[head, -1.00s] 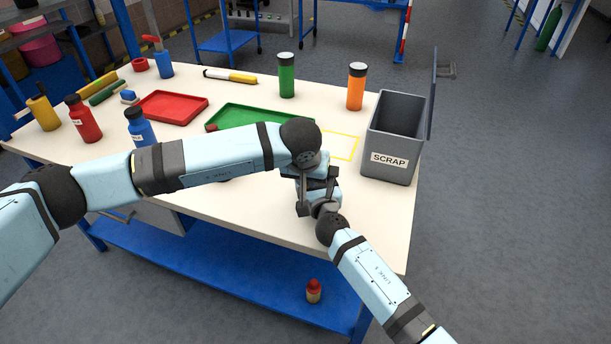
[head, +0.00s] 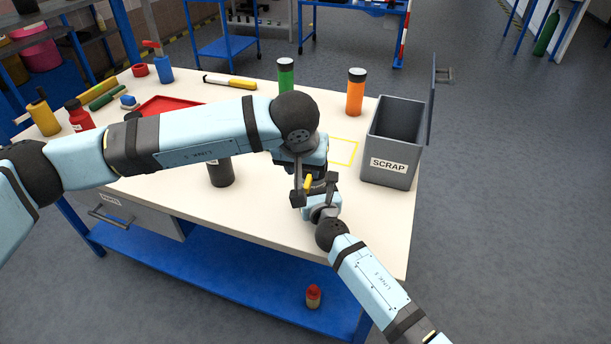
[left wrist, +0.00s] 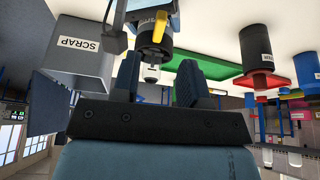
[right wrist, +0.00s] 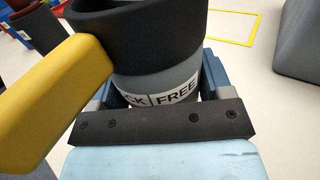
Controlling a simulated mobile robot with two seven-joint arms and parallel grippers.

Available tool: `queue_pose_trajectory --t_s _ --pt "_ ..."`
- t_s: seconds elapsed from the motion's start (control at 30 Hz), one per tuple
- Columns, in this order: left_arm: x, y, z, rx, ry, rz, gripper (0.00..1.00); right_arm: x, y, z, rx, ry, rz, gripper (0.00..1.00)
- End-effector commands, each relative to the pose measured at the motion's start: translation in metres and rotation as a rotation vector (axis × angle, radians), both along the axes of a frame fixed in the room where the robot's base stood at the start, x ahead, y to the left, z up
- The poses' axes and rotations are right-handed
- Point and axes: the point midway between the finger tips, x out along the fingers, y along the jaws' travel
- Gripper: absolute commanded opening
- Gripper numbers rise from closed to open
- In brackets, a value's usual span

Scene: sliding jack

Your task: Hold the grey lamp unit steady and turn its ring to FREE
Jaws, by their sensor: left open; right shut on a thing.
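The grey lamp unit (right wrist: 180,72) stands between the fingers of my right gripper (right wrist: 160,88), which is shut on its grey body. Its label reads FREE beside a partly hidden word ending in CK. Above is the black ring (right wrist: 150,30) with a yellow lever (right wrist: 60,85), which points left in the right wrist view, on the partly hidden word's side. In the head view the yellow lever (head: 308,182) shows between my two grippers.
The grey SCRAP bin (head: 388,165) stands close on the right. A dark bottle (head: 220,172) stands left of the grippers. Green (head: 286,78) and orange (head: 356,92) bottles stand behind. My left arm hides much of the table's middle. The front right tabletop is clear.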

Motion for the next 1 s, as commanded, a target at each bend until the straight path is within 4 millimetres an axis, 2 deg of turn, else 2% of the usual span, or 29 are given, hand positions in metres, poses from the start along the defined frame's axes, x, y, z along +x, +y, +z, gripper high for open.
queue_pose_trajectory --t_s 0.1,0.23,0.57,0.6,0.77,0.87,1.0 --pt "-0.007 0.002 0.019 0.0 -0.002 -0.002 0.4 0.0 0.0 -0.001 0.0 0.001 0.0 0.41" --pt "-0.012 0.003 0.031 0.001 0.0 0.0 0.4 0.0 0.0 -0.001 0.0 0.001 0.0 0.41" --pt "-0.014 0.003 0.035 0.001 0.001 0.001 0.4 0.0 0.0 -0.001 0.0 0.001 0.0 0.41" --pt "-0.014 0.003 0.035 0.001 0.001 0.001 0.36 0.0 0.0 -0.001 0.0 0.001 0.0 0.41" --pt "-0.011 0.005 0.029 -0.036 0.065 0.041 0.0 0.0 0.0 -0.001 0.0 0.001 0.0 0.41" --pt "-0.005 0.008 0.016 -0.121 0.206 0.13 0.0 0.0 0.0 -0.001 0.0 0.001 0.0 0.41" --pt "0.008 0.021 -0.008 -0.325 0.539 0.333 0.0 0.0 0.0 0.0 0.0 0.0 0.0 0.41"
